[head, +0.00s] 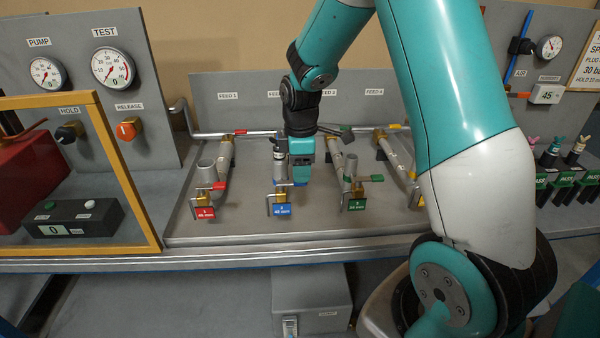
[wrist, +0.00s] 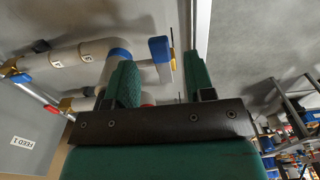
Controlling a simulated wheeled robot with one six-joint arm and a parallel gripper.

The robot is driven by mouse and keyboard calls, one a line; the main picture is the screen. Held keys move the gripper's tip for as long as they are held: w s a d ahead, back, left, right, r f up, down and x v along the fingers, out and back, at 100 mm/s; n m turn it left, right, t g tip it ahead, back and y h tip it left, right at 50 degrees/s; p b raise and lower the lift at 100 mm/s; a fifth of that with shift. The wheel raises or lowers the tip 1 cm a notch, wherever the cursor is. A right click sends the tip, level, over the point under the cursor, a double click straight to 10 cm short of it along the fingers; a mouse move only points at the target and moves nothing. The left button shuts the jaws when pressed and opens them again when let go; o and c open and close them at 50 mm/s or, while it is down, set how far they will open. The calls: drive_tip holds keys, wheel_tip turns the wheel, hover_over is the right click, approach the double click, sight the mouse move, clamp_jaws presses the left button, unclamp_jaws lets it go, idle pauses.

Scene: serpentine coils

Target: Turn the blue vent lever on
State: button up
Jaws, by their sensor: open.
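The blue vent lever (wrist: 160,50) shows in the wrist view as a short blue block at the end of a pale pipe piece. My gripper (wrist: 158,66) is open, with one green finger on each side of the lever in that view. I cannot tell whether either finger touches it. In the head view, my gripper (head: 297,178) points down at the second coil, just above the blue tag (head: 282,210). The lever is mostly hidden behind my gripper there, with only a little blue showing.
A red lever (head: 219,186) with a red tag (head: 204,213) stands to the left. A green lever (head: 372,178) with a green tag (head: 353,204) stands to the right. Pipes crowd the grey tray (head: 240,232). A yellow frame (head: 157,245) stands at the far left.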

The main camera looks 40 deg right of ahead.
sight(279, 187)
drive_tip(key=shift+f, duration=1.35)
clamp_jaws()
drive_tip(key=shift+s+a+r+m+p, duration=0.15)
drive_tip(key=shift+a+m, duration=0.95)
drive_tip(key=shift+m, duration=1.9)
drive_tip(key=shift+s+a+f+m+p, duration=0.1)
drive_tip(key=shift+a+m, duration=1.05)
drive_tip(key=shift+m, duration=1.85)
drive_tip(key=shift+s+a+r+m+p, duration=0.15)
drive_tip(key=shift+a+m, duration=0.95)
drive_tip(key=shift+m, duration=1.9)
